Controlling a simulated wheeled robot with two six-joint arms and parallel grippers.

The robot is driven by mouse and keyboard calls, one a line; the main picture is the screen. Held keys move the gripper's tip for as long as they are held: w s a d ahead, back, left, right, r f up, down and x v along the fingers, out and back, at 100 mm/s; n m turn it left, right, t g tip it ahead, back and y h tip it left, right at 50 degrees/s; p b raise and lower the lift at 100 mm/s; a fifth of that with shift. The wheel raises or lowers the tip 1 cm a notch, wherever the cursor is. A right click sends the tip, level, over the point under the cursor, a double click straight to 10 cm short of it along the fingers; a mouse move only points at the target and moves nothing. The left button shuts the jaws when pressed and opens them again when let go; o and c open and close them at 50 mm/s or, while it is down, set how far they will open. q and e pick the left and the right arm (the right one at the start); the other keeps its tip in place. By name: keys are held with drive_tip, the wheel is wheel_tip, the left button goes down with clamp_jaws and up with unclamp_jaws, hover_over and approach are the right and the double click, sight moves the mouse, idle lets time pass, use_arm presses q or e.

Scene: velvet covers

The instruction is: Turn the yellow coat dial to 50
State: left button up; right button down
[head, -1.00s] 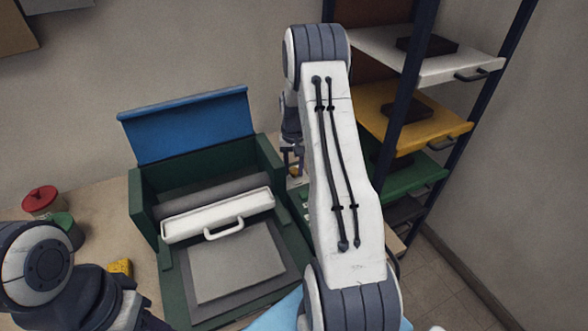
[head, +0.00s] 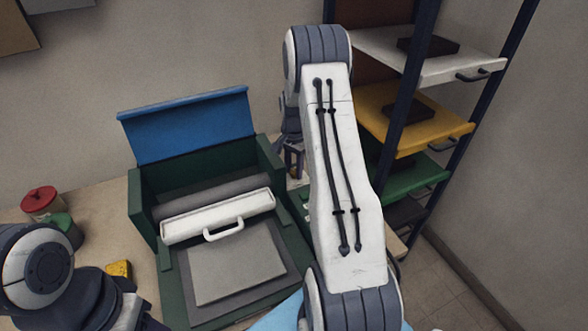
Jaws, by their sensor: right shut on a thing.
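The green machine (head: 136,205) stands on the table with its blue lid (head: 190,125) raised. A white bar with a handle (head: 215,216) lies across it above a grey plate (head: 238,265). My right gripper (head: 294,166) points down beside the machine's right side, partly behind my right arm. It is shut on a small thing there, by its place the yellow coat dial. The dial's face and its reading are hidden. My left arm shows at the lower left, but its fingertips are out of view.
A rack at the right holds a white shelf (head: 470,66), a yellow shelf (head: 445,128) and a green shelf (head: 425,176). A red-lidded pot (head: 40,202), a green pot (head: 66,228) and a yellow block (head: 118,269) sit on the table at the left.

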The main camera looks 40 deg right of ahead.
sight(294, 170)
drive_tip(key=shift+w+d+r, duration=0.1)
drive_tip(key=shift+d+r, duration=0.05)
idle(0.4)
drive_tip(key=c, duration=0.5)
unclamp_jaws()
drive_tip(key=shift+c, duration=0.2)
drive_tip(key=shift+o, duration=0.2)
wheel_tip(294, 170, up, 10)
drive_tip(key=b, duration=0.2)
drive_tip(key=shift+r, duration=0.2)
